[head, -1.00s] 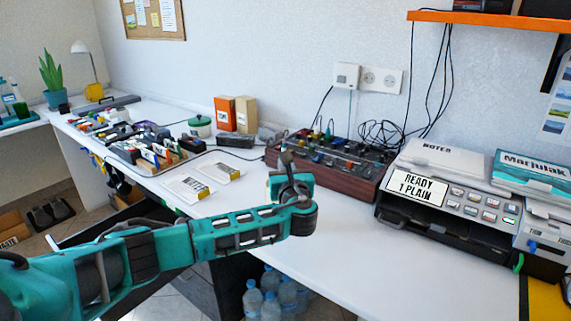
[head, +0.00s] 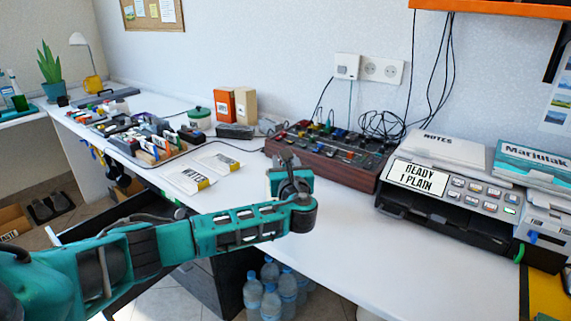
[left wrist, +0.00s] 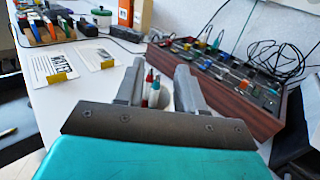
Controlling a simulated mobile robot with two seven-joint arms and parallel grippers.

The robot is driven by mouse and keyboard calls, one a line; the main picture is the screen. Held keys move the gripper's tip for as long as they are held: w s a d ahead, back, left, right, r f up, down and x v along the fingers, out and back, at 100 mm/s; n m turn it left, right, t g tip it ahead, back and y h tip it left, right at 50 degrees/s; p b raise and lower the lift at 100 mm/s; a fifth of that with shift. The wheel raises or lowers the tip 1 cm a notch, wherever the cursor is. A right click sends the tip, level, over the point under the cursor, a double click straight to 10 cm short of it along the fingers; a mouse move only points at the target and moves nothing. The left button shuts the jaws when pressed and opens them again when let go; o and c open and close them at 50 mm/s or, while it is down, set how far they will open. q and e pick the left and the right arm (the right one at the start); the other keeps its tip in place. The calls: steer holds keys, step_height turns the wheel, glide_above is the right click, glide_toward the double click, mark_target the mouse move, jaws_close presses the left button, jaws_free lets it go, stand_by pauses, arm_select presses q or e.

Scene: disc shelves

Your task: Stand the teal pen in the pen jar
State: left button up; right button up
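My left gripper (head: 287,165) is above the white desk in the head view, in front of the wooden-sided mixer box. In the left wrist view its two grey fingers (left wrist: 157,76) stand apart, with a gap between them. Through the gap show upright thin pens (left wrist: 151,86), one red-topped and one pale, with a rounded white surface beside them that may be the pen jar (left wrist: 166,101). The fingers hide most of it, and I cannot tell whether anything lies between them. I cannot make out the teal pen for certain. My right gripper is not in view.
The mixer box (head: 326,161) with knobs and cables stands behind the gripper. A printer (head: 450,187) is at right. Two cards (head: 190,179) and a crowded organiser (head: 150,150) lie at left. A dark drawer (left wrist: 14,133) is open below the desk's front edge.

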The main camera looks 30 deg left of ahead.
arm_select(q)
steer(key=p+v, duration=0.2)
steer(key=v, duration=1.1)
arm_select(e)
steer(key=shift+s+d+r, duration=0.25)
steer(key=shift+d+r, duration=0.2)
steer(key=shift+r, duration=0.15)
arm_select(q)
steer(key=shift+w, duration=0.1)
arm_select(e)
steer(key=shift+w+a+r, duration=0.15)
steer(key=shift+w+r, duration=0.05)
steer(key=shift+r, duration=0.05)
